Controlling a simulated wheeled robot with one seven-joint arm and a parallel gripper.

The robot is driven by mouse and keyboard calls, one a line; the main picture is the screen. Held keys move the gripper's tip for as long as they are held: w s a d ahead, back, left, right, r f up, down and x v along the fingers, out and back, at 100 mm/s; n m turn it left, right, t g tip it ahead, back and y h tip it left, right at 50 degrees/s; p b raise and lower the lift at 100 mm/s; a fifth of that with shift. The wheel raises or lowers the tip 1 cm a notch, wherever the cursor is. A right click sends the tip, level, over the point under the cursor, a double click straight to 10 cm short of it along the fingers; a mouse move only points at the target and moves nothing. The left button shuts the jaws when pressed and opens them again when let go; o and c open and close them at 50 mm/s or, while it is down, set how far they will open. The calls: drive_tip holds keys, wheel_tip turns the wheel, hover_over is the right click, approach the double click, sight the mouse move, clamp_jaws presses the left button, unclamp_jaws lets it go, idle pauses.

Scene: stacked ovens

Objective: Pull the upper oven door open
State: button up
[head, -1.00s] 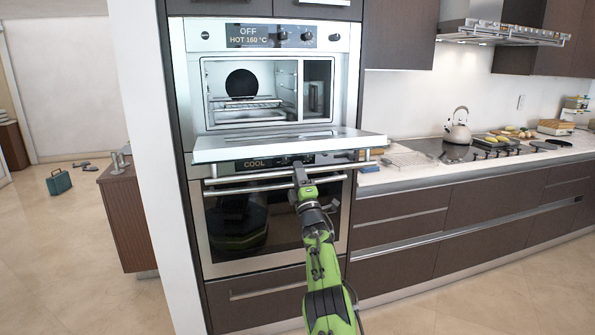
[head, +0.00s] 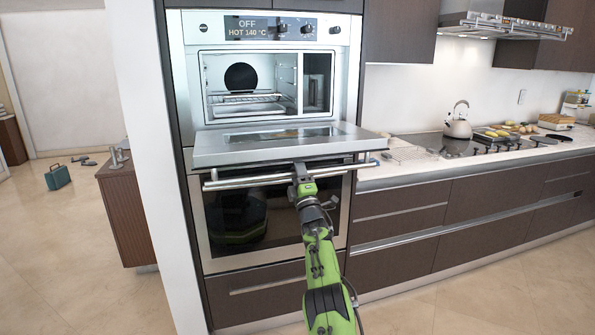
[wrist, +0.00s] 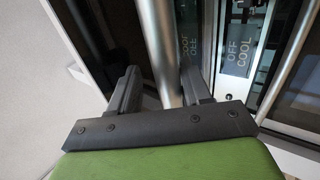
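The upper oven (head: 198,75) is open in the head view, its lit cavity with a rack and a dark round fan cover showing. Its door (head: 225,146) is swung down to near flat, inner face and glass upward. Its handle bar (head: 240,184) runs under the door's front edge. My gripper (head: 300,172) is at the middle of that bar. In the wrist view, the bar (wrist: 158,45) passes between the two dark fingers (wrist: 160,85), which look closed about it. The exact finger contact is hard to see.
The lower oven (head: 225,225) is shut beneath the door, its panel largely hidden in the head view. A counter (head: 440,172) with a hob and kettle (head: 459,124) stands to the right. A white wall edge (head: 150,150) is at the left. Floor in front is clear.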

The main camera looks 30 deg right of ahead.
drive_tip(key=shift+y, duration=0.3)
drive_tip(key=shift+s+a+f+b, duration=0.1)
drive_tip(key=shift+s+f+b, duration=0.15)
drive_tip(key=shift+b, duration=0.3)
drive_tip(key=b+v, duration=0.1)
drive_tip(key=v, duration=1.4)
